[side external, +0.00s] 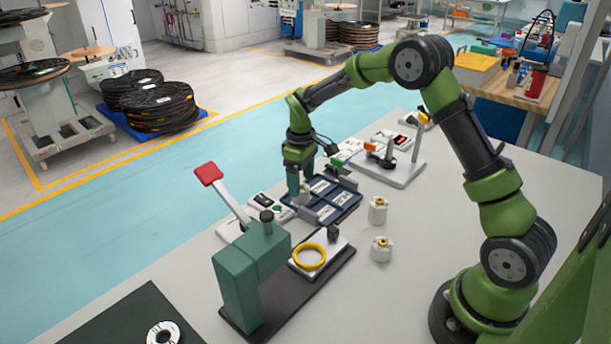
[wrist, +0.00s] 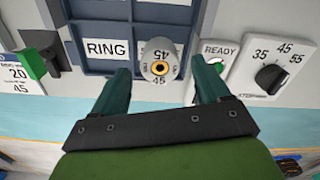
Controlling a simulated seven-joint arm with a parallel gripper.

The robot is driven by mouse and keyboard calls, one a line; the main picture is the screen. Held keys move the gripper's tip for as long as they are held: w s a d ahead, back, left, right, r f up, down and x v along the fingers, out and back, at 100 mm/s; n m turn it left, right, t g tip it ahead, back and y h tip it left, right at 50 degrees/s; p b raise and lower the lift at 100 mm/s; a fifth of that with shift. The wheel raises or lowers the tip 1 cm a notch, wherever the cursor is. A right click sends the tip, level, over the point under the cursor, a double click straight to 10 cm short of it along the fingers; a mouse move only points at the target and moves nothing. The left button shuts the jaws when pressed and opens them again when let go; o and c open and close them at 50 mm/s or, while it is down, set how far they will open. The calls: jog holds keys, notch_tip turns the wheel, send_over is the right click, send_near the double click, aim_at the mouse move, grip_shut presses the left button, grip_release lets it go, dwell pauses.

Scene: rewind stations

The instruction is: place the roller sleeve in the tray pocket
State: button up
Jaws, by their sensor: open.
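The roller sleeve (wrist: 158,52) is a pale grey cylinder with a brass-rimmed dark hole and a "45" marking. In the wrist view it is at the pocket to the right of the "RING" label; I cannot tell whether it is fully seated. The dark blue tray (wrist: 103,68) has several pockets; it also shows in the side view (side external: 347,206). My gripper (wrist: 162,82) is open, its teal fingers apart on either side of the sleeve with visible gaps. In the side view my gripper (side external: 299,197) is low at the tray's left end and largely hides the sleeve.
Two white cylinders with brass-coloured tops, a farther one (side external: 377,211) and a nearer one (side external: 381,250), stand right of the tray. A green press (side external: 245,275) with a red-tipped lever and a yellow ring (side external: 309,266) are nearer. A dial panel (wrist: 271,72) borders the tray.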

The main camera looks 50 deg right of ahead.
aim_at(301, 187)
jog(key=s+a+r+m+t, duration=0.1)
jog(key=s+a+r, duration=0.15)
jog(key=r, duration=0.55)
jog(key=s+a+r+m+t, duration=0.1)
jog(key=s+r, duration=0.2)
jog(key=r, duration=0.6)
jog(key=s+a+r+m+t+y, duration=0.1)
jog(key=s+a+m+t, duration=0.1)
jog(key=s, duration=0.8)
jog(key=s+a+r+m+t+y, duration=0.1)
jog(key=s+a+m+t, duration=0.2)
jog(key=s, duration=0.6)
jog(key=shift+s+a+r, duration=0.15)
jog(key=shift+s+a, duration=0.25)
jog(key=shift+a, duration=0.3)
